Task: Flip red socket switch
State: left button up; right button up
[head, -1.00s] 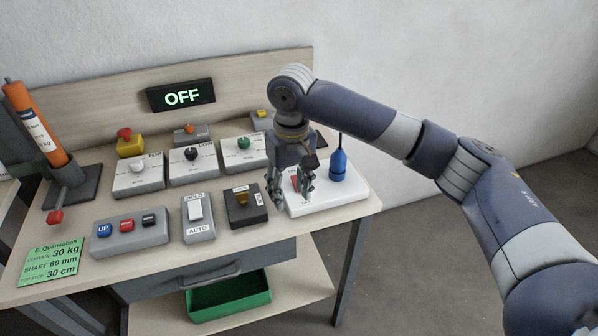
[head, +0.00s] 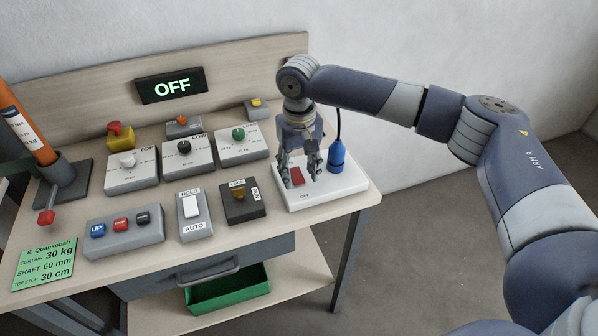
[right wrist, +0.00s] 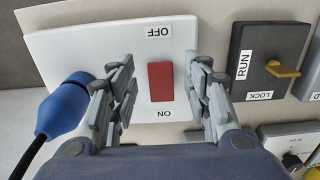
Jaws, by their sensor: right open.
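The red socket switch (head: 298,176) sits on a white socket plate (head: 330,192) at the right end of the bench. In the right wrist view the red switch (right wrist: 161,82) lies between the words OFF and ON, which appear upside down. My right gripper (head: 301,178) is open and points down over the plate. In the right wrist view its fingers (right wrist: 162,100) stand on either side of the switch, with gaps to it. I cannot tell their exact height above the plate. A blue plug (head: 337,157) is in the plate beside the gripper. My left gripper is not in view.
A black RUN/LOCK key box (head: 242,201) stands left of the plate. The HOLD/AUTO rocker box (head: 194,214) and UP button box (head: 124,232) are further left. Dial boxes stand behind. A display (head: 171,86) reads OFF. A green bin (head: 229,288) is below.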

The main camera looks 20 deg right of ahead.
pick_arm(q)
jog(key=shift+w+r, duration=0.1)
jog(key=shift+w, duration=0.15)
pick_arm(e)
jog(key=shift+f, duration=0.65)
jog(key=c, duration=1.1)
jog(key=shift+o, duration=0.2)
jog(key=shift+r+p, duration=0.25)
jog(key=shift+p, duration=0.25)
jog(key=g+p, duration=0.1)
jog(key=p, duration=0.3)
jog(key=shift+w+r+p, duration=0.3)
jog(key=shift+w, duration=0.05)
jog(key=shift+w+g+p, duration=0.25)
jog(key=shift+g+p, duration=0.55)
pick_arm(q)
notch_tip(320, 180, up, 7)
pick_arm(e)
jog(key=shift+f, duration=0.1)
jog(key=shift+w+g, duration=0.15)
jog(key=shift+g, duration=0.25)
pick_arm(q)
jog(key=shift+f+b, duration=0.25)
jog(key=shift+b, duration=0.05)
pick_arm(e)
jog(key=shift+g, duration=0.4)
